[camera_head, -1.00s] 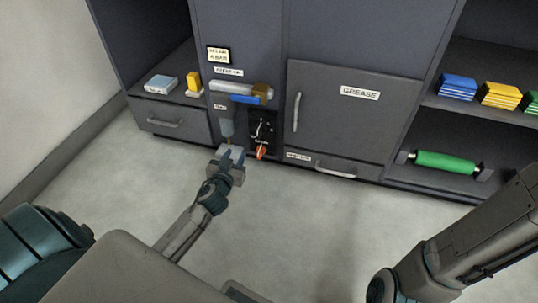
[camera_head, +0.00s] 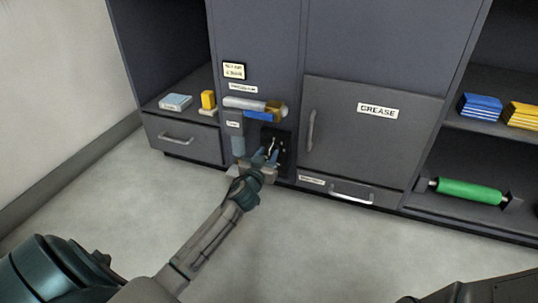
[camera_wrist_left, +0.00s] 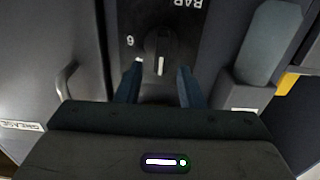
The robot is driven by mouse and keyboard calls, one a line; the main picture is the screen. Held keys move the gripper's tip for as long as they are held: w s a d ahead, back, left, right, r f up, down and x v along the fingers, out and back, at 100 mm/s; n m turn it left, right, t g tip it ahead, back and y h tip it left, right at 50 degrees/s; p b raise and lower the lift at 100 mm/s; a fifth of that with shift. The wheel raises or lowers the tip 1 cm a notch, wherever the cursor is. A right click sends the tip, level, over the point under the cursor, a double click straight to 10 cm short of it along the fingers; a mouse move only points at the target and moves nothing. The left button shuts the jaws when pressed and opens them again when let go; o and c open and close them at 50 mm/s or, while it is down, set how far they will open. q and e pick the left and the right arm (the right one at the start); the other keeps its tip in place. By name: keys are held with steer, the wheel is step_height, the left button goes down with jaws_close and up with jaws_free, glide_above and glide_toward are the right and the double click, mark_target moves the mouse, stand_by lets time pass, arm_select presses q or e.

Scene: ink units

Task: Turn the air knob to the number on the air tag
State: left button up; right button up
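The air knob (camera_wrist_left: 160,50) is dark with a white pointer line and sits on a black panel (camera_wrist_left: 195,40) in the left wrist view. The panel carries upside-down "BAR" lettering and a digit that could be 6 or 9. My left gripper (camera_wrist_left: 157,84) is open, with its blue fingers apart on either side of the knob's lower part; contact cannot be told. In the head view the left gripper (camera_head: 263,156) is in front of the panel and hides part of it. A cream tag (camera_head: 234,70) is above; its text is too small to read. My right gripper is out of view.
A silver and brass cylinder (camera_head: 250,103) with a blue part juts out above the panel. The GREASE door (camera_head: 365,135) and a drawer (camera_head: 352,193) are to the right. A blue-grey part (camera_wrist_left: 270,40) stands close to the gripper. The floor in front is clear.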

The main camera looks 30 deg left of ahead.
arm_select(q)
steer(key=shift+x, duration=0.85)
steer(key=shift+c, duration=0.4)
jaws_close()
steer(key=shift+m, duration=0.4)
steer(key=m+p, duration=0.1)
steer(key=m, duration=0.2)
steer(key=shift+w+d+m+p, duration=0.1)
steer(key=shift+d+m+p, duration=0.2)
steer(key=shift+d+p, duration=0.05)
steer(key=shift+w+d+f+m+p, duration=0.1)
steer(key=shift+m+p, duration=0.1)
steer(key=shift+m, duration=0.55)
steer(key=shift+s+d+f+m+p, duration=0.1)
steer(key=shift+m+p, duration=0.05)
steer(key=shift+m, duration=0.55)
steer(key=shift+w+d+f+m+p, duration=0.1)
steer(key=shift+m+p, duration=0.1)
steer(key=shift+m, duration=0.55)
